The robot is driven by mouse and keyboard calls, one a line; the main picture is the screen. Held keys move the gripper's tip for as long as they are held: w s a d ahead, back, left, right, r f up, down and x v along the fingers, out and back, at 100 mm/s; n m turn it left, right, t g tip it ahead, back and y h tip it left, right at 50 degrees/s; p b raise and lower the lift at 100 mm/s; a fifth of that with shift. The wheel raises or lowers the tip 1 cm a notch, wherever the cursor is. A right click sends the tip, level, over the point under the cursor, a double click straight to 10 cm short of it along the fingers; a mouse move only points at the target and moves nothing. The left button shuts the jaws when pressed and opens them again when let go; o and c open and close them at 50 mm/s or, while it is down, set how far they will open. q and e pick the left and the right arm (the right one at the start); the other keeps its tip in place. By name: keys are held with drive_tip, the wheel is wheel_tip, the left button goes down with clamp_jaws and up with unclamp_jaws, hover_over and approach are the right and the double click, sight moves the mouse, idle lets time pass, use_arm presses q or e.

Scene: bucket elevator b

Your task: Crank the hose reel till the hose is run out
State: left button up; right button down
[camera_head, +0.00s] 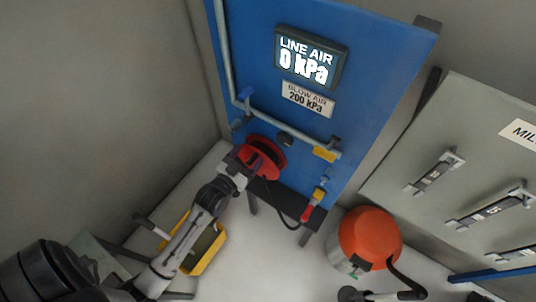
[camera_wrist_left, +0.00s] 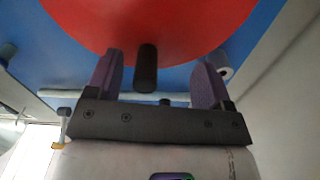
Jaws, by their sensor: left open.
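The red hose reel (camera_head: 268,153) is mounted low on the blue panel. Its red disc (camera_wrist_left: 145,18) fills the top of the left wrist view, with a short black crank handle (camera_wrist_left: 147,68) sticking out from it. My left gripper (camera_head: 246,163) is at the reel's front. In the left wrist view its two purple-grey fingers are open, one on each side of the handle, with gaps showing between them and it. A dark hose (camera_head: 289,218) hangs in a short loop below the reel to a red-handled nozzle (camera_head: 311,206) at the panel's right. My right gripper is not in view.
A lit display (camera_head: 310,58) on the panel reads LINE AIR 0 kPa; a plate (camera_head: 308,98) below reads BLOW AIR 200 kPa. A grey pipe (camera_head: 285,120) runs above the reel. An orange-topped drum (camera_head: 370,238) stands right; a yellow bin (camera_head: 213,252) sits beneath my left arm.

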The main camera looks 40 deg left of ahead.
use_arm(q)
drive_tip(key=s+p, duration=0.3)
drive_tip(key=s, duration=0.4)
drive_tip(key=shift+d, duration=0.4)
drive_tip(key=shift+f, duration=0.1)
